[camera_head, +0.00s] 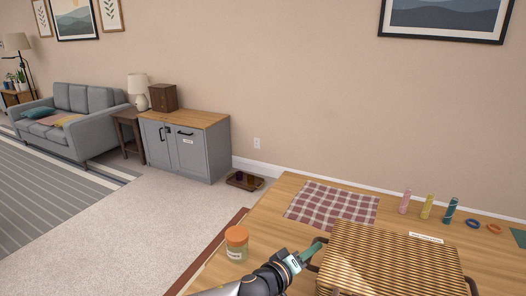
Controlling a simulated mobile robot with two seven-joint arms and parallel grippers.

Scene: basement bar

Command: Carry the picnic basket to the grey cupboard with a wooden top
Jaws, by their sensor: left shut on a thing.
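The picnic basket (391,262), woven in tan and brown stripes with a white label on its far edge, is at the bottom right, over the wooden table. My left gripper (314,250) is shut at the basket's left side, on its dark handle. I cannot tell whether the basket rests on the table or hangs just above it. My right gripper is not in view. The grey cupboard (206,154) with a wooden top (196,117) stands against the wall at the left, across the carpet. A brown wooden box (162,97) sits on the left of its top.
On the table (267,217) are an orange-lidded jar (236,244), a checked cloth (333,204), several small bottles (427,206) and two rings (473,223). A low tray (244,181) lies on the floor beside the cupboard. Carpet (150,224) is clear before the cupboard.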

